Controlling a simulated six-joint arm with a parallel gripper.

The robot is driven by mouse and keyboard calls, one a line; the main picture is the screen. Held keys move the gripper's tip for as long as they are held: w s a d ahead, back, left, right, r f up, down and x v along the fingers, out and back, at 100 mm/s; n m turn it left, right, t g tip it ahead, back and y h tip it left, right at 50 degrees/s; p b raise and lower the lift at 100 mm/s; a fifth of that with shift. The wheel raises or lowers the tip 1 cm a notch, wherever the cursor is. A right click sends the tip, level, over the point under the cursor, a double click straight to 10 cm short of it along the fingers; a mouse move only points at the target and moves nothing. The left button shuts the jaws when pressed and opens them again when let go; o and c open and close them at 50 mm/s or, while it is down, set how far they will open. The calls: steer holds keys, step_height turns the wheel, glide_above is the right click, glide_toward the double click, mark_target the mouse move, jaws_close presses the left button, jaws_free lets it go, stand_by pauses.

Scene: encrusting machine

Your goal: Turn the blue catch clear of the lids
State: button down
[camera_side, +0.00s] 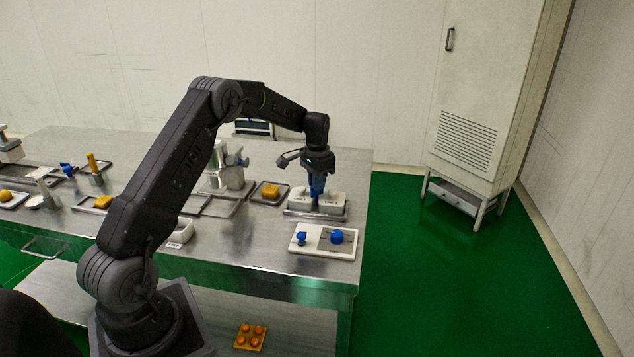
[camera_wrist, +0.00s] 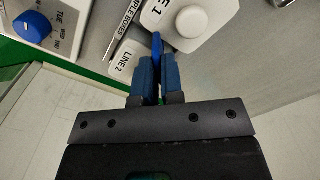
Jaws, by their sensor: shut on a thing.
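My gripper (camera_side: 317,192) points down over the two white sample boxes on the right end of the steel table. In the wrist view its blue fingers (camera_wrist: 158,68) are closed on the blue catch (camera_wrist: 157,42), which sticks out past the fingertips between the lids. The lid marked LINE 1 (camera_wrist: 158,12) has a round white knob and lies to the right of the catch. The lid marked LINE 2 (camera_wrist: 124,62) is at its lower left, partly hidden by the fingers. In the side view the white lids show at left (camera_side: 298,199) and right (camera_side: 333,202) of my gripper.
A white panel (camera_side: 309,252) with two blue knobs stands in front of the boxes; one knob (camera_wrist: 32,26) shows in the wrist view. A tray with a yellow-orange block (camera_side: 270,191) lies to the left. A tall white cabinet (camera_side: 485,90) stands beyond the table.

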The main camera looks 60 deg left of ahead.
steer(key=n, duration=0.4)
steer(key=shift+n, duration=2.2)
steer(key=c, duration=1.2)
jaws_free()
steer(key=shift+c, duration=0.2)
step_height(320, 180, up, 14)
